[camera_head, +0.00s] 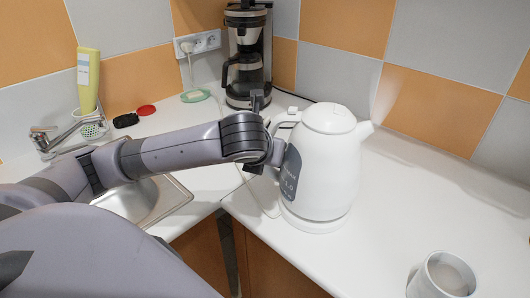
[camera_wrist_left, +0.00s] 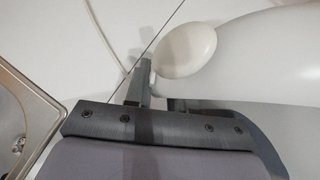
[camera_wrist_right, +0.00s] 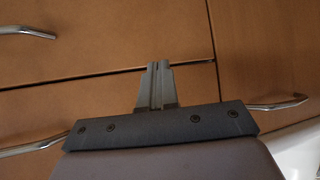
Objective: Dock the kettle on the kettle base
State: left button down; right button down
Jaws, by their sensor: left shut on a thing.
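The white kettle (camera_head: 325,165) stands upright on the right-hand counter, its spout to the right and its handle (camera_head: 284,121) to the left. My left gripper (camera_head: 270,142) is shut on the handle. In the left wrist view the fingers (camera_wrist_left: 148,82) are beside the rounded white handle (camera_wrist_left: 185,50), with the kettle body (camera_wrist_left: 285,50) to the right. The white kettle base (camera_head: 314,221) shows as a rim under the kettle. I cannot tell whether the kettle is fully seated on it. My right gripper (camera_wrist_right: 157,85) is shut and empty, in front of wooden drawers.
A white mug (camera_head: 443,275) stands at the front right of the counter. A coffee maker (camera_head: 247,60) stands in the back corner. The sink (camera_head: 145,200) and a yellow bottle (camera_head: 88,80) are at left. Counter right of the kettle is clear.

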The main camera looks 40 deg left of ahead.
pick_arm(q)
jog(key=shift+f, duration=0.4)
dwell(0.7)
jog(key=c, duration=1.2)
grip_release()
jog(key=shift+c, duration=0.2)
jog(key=shift+s+f, duration=0.1)
jog(key=shift+f, duration=0.25)
jog(key=p+v, duration=0.1)
jog(key=v, duration=1)
